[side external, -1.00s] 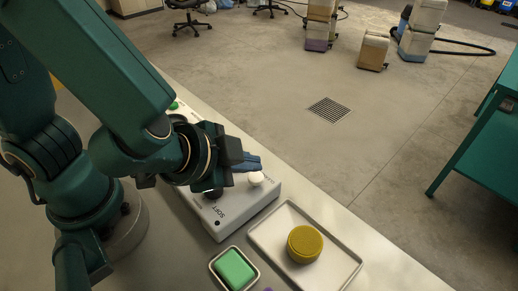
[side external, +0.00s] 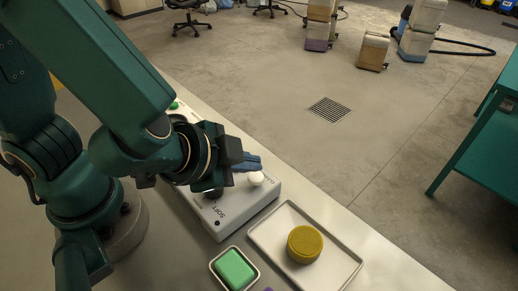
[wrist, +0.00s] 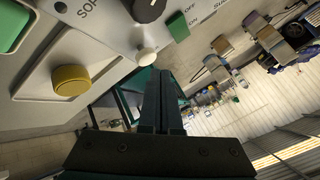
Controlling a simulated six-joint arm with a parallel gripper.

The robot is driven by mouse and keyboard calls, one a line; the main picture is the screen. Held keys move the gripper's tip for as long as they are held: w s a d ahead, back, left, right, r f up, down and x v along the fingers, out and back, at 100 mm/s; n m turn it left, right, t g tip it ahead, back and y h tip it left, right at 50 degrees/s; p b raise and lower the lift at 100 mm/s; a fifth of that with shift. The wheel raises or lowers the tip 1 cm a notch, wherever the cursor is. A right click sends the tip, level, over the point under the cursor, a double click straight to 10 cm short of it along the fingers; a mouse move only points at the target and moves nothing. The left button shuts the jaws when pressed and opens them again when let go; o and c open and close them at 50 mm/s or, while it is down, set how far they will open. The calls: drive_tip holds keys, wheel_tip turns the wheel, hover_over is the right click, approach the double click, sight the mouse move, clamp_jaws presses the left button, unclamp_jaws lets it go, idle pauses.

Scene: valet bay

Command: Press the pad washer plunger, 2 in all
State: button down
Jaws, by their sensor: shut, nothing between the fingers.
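A pale control box (side external: 226,217) marked "SOFT" sits on the counter and also shows in the wrist view (wrist: 108,38). A white round-topped knob (side external: 256,179), which looks like the plunger, stands near its end; in the wrist view it is (wrist: 147,57) just left of my fingertips. My gripper (side external: 256,163) is shut and empty, its fingers level above the box beside the knob. In the wrist view my gripper (wrist: 160,78) points past the knob; I cannot tell whether it touches. A black dial (wrist: 149,8) and green switch (wrist: 178,26) are on the same box.
A white tray (side external: 340,272) with a round yellow pad (side external: 305,244) lies right of the box. A small dish holding a green block (side external: 234,268) is in front. The floor beyond the counter is open, with a drain grate (side external: 329,109) and a teal bench (side external: 480,150) at right.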

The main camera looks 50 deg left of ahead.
sight(249, 179)
drive_tip(key=shift+f, duration=0.1)
idle(0.7)
drive_tip(key=shift+f, duration=0.3)
drive_tip(key=shift+f, duration=0.75)
idle(0.8)
drive_tip(key=shift+r, duration=1.2)
drive_tip(key=shift+r, duration=2.5)
